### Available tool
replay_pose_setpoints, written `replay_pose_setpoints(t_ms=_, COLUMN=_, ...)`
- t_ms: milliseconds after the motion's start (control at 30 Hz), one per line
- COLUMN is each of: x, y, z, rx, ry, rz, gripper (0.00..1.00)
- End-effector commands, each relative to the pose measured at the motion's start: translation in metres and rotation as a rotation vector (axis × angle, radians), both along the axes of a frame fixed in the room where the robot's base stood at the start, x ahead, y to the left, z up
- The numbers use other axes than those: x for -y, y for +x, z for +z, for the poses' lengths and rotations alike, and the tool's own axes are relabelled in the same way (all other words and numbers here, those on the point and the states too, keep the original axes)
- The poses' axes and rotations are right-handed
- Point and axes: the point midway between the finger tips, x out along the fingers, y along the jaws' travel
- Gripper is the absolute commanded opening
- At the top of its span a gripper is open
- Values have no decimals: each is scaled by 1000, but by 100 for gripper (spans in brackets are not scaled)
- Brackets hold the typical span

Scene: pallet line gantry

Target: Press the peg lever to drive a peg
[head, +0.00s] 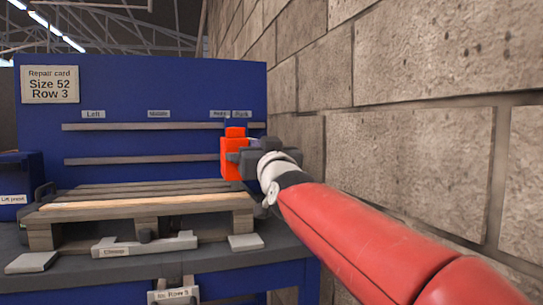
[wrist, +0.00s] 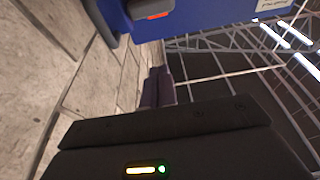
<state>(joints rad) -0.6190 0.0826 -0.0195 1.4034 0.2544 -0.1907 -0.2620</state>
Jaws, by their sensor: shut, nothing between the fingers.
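An orange-red block (head: 231,168) with a raised top stands at the right end of the blue panel in the head view. I cannot tell whether it is the peg lever or its housing. A dark piece with a red strip (wrist: 155,15) shows at the top of the wrist view, against blue. My gripper (head: 250,143) is at the block's right side, partly overlapping it in the head view. No peg is clearly visible.
A wooden pallet (head: 140,205) lies on the dark bench (head: 215,258). The blue panel (head: 170,85) carries two rails and a repair card (head: 50,84) reading "Size 52 Row 3". A block wall (head: 420,110) stands close along the right of my arm.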

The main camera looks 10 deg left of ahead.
Motion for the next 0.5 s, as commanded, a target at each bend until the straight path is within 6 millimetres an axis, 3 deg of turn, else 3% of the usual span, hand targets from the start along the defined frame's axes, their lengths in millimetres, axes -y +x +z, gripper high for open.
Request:
replay_pose_setpoints(t_ms=300, x=0, y=2, z=1, rx=-2, ry=-1, rz=0, gripper=0)
replay_pose_setpoints(t_ms=500, x=-12, y=21, z=7, rx=-3, ry=-2, rz=0, gripper=0)
